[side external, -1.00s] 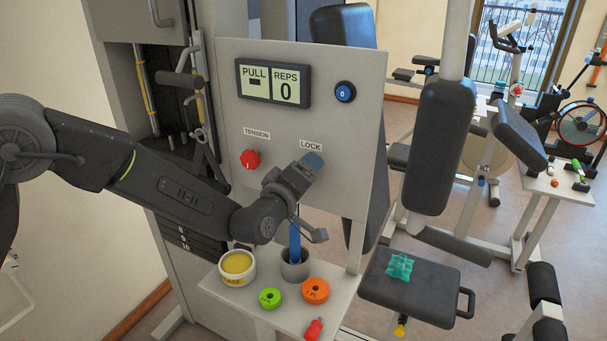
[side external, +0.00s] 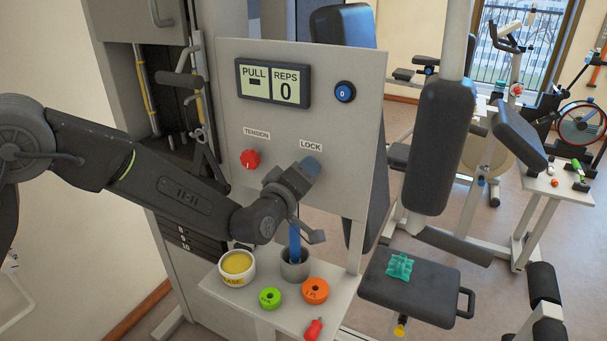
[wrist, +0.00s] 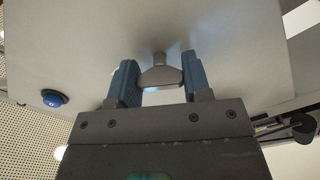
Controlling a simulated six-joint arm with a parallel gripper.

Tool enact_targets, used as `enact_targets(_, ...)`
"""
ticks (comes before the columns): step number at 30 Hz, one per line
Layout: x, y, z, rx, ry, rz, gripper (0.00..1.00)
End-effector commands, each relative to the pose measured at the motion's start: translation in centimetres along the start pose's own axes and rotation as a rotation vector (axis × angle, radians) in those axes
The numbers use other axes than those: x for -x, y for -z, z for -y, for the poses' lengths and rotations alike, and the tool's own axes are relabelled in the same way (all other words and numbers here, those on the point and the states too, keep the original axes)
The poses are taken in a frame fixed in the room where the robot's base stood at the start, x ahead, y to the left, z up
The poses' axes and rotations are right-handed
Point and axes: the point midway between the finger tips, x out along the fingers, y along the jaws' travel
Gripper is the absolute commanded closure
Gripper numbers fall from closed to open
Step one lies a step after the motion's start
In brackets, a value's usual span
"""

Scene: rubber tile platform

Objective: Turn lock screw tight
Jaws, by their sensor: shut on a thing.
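The lock screw (wrist: 160,74) is a grey winged knob on a short stem, standing out from the panel in the wrist view. The blue-padded fingers of my gripper (wrist: 162,82) are on either side of its wing and shut on it. In the side view my gripper (side external: 311,165) is at the panel just below the LOCK label (side external: 311,146). There the fingers and wrist hide the screw.
The red tension knob (side external: 250,159) is left of my gripper on the panel (side external: 350,140).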

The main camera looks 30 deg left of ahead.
Motion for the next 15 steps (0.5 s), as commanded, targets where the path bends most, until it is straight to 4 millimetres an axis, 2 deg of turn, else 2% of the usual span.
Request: enact_targets(15, -0.01, 0.04, 0.0, -0.437, 0.0, -0.002, 0.79)
